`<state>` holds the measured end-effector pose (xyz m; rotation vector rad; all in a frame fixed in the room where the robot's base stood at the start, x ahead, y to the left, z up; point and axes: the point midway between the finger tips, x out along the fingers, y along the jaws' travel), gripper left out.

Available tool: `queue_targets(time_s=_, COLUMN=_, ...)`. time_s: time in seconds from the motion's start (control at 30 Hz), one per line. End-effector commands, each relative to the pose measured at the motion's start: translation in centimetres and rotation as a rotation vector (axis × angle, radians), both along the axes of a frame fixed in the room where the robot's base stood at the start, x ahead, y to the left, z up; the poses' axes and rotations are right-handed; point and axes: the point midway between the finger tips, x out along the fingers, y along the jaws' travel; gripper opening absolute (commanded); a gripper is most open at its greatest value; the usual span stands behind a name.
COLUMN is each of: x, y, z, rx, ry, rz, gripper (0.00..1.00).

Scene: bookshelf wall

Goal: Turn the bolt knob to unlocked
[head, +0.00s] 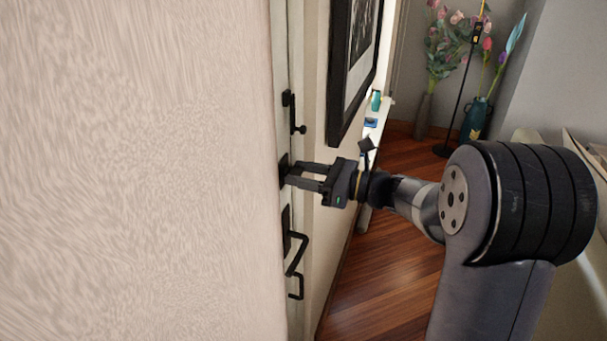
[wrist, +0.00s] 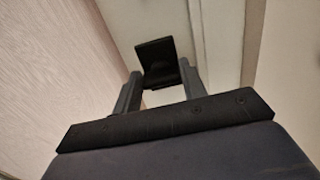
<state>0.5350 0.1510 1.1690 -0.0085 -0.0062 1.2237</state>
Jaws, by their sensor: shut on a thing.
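The bolt's dark plate (head: 283,166) is on the pale door edge, between a black latch above and a black lever handle below. My gripper (head: 292,174) reaches it from the right, with its fingertips at the plate. In the wrist view, the black bolt knob and its plate (wrist: 155,55) show just past and between the two fingers of my gripper (wrist: 160,84). The gripper is shut on the knob. The knob is mostly hidden by the fingers in the head view, and its turn angle cannot be told clearly.
The black lever handle (head: 294,255) sticks out below the gripper, and the latch (head: 292,112) is above it. A pale wall (head: 140,170) fills the left. A framed picture (head: 352,65) hangs close to the right. Wooden floor (head: 385,270) is clear below.

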Motion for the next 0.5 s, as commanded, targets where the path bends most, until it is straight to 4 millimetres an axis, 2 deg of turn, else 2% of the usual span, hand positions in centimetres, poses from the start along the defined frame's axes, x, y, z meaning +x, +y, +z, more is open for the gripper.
queue_targets(time_s=0.27, x=-0.07, y=0.01, z=-0.43, rx=-0.038, ry=-0.105, rz=0.000, gripper=0.17)
queue_targets(time_s=0.5, x=-0.11, y=0.03, z=-0.68, rx=-0.105, ry=-0.293, rz=-0.001, gripper=0.17)
